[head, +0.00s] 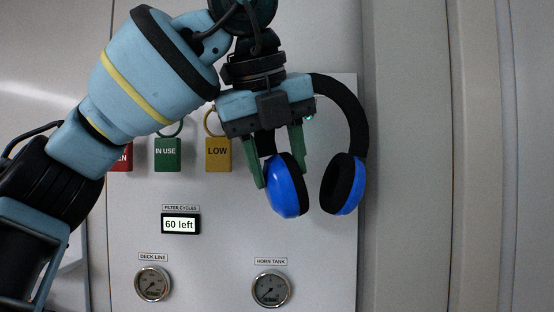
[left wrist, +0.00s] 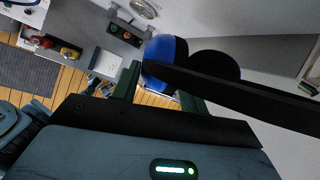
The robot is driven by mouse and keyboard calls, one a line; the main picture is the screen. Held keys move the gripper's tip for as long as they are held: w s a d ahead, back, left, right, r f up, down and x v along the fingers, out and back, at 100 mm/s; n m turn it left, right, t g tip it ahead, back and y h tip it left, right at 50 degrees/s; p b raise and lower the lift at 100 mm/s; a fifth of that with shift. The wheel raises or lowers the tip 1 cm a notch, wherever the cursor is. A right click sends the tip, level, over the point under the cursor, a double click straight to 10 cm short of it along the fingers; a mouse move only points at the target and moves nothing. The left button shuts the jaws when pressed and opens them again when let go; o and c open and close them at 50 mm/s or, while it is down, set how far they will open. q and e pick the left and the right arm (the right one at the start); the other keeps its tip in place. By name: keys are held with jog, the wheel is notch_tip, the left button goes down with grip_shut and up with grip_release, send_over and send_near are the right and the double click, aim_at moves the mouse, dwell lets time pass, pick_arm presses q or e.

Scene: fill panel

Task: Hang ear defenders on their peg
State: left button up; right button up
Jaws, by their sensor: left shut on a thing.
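The ear defenders have blue cups with black cushions and a black headband (head: 354,108). In the head view they are at the right side of the panel (head: 215,270), with the cups hanging down. My left gripper (head: 277,172) is shut on the ear defenders, its green fingers beside the left cup (head: 287,186). In the left wrist view the blue cup (left wrist: 165,55) and the dark headband cross in front of the fingers. The peg cannot be seen; the gripper and arm cover the panel's upper part. My right gripper is not in view.
A red tag (head: 122,157), a green "IN USE" tag (head: 167,155) and a yellow "LOW" tag (head: 217,154) hang left of the gripper. Below are a "60 left" display (head: 180,224) and two gauges (head: 153,284), (head: 271,289). Plain wall lies right of the panel.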

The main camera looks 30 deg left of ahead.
pick_arm(q)
jog(key=shift+w+a, duration=0.55)
jog(key=shift+w, duration=0.3)
jog(key=shift+w+a, duration=0.5)
jog(key=shift+w, duration=0.3)
jog(key=shift+w+a+f, duration=0.35)
jog(key=shift+w+f, duration=0.2)
jog(key=shift+w, duration=0.1)
jog(key=o, duration=1.3)
jog(key=shift+c, duration=0.2)
jog(key=shift+f, duration=0.1)
jog(key=shift+v, duration=3.95)
